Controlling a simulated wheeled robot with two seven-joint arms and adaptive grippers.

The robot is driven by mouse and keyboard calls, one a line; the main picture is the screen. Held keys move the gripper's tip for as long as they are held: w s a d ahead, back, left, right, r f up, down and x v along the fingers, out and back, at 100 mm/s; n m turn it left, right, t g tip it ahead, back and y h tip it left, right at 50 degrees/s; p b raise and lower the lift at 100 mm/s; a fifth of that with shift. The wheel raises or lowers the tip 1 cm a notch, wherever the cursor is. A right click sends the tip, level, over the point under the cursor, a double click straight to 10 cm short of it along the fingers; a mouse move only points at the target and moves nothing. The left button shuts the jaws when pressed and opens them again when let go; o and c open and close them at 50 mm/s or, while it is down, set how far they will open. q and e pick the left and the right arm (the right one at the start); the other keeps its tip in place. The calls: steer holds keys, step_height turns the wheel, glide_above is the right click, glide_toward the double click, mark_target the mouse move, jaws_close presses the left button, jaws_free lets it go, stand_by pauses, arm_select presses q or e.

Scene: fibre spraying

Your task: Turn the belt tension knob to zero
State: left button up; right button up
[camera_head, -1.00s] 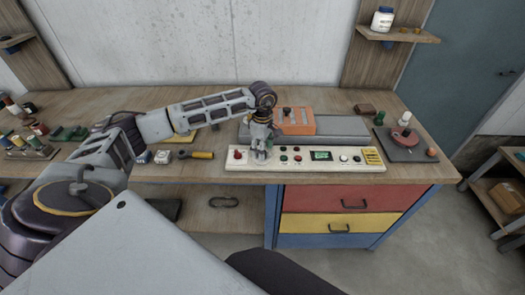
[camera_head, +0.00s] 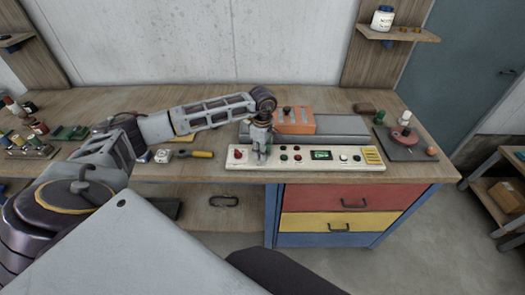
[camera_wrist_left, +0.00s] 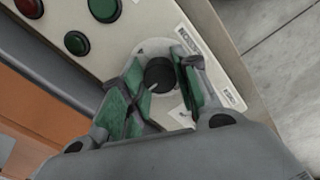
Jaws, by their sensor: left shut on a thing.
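The belt tension knob (camera_wrist_left: 158,75) is a small round black knob with a light pointer line, standing on a pale round plate in the left wrist view. My left gripper (camera_wrist_left: 160,84) has its green-padded fingers on either side of it and is shut on it. In the head view, my left gripper (camera_head: 261,156) points down onto the left part of the white control panel (camera_head: 290,166), and it hides the knob there. My right gripper is not in view.
A yellow-handled tool (camera_head: 201,154) lies to the left.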

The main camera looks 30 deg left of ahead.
arm_select(q)
steer(key=shift+n, duration=0.4)
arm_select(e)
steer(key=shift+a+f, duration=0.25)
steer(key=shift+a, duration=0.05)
arm_select(q)
steer(key=shift+n+b, duration=0.6)
steer(key=shift+n, duration=0.1)
steer(key=n+b, duration=0.1)
steer(key=n, duration=0.2)
steer(key=n+b, duration=0.1)
steer(key=n, duration=0.4)
steer(key=shift+w, duration=0.1)
steer(key=n+b, duration=0.1)
steer(key=n, duration=0.3)
steer(key=shift+r+n, duration=0.1)
steer(key=shift+n, duration=0.2)
steer(key=shift+a+n, duration=0.1)
steer(key=shift+n, duration=1.4)
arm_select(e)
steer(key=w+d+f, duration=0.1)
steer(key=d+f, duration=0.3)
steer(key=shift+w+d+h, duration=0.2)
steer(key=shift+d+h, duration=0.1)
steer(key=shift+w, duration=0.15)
